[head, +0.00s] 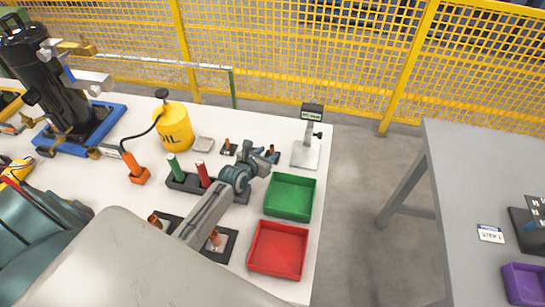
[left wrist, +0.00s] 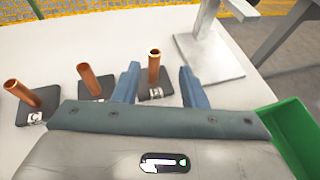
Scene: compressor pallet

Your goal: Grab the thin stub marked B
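In the left wrist view, three thin copper stubs stand on dark square bases: a left one (left wrist: 20,92), a middle one (left wrist: 93,82) and a right one (left wrist: 153,70). White tags show on the left and right bases, but I cannot read their letters surely, so I cannot tell which is B. My left gripper (left wrist: 159,87) is open. Its blue-grey fingers stand apart, with the right stub between them in the picture; I see no contact. In the head view the left gripper (head: 264,163) is near a thin stub (head: 227,144). My right gripper is not in view.
A green tray (head: 290,196) and a red tray (head: 278,250) lie at the table's right edge. A grey stand (head: 306,150) is behind the green tray. Red and green handles (head: 203,174) stand left of my arm. A yellow oil can (head: 173,130) is farther left.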

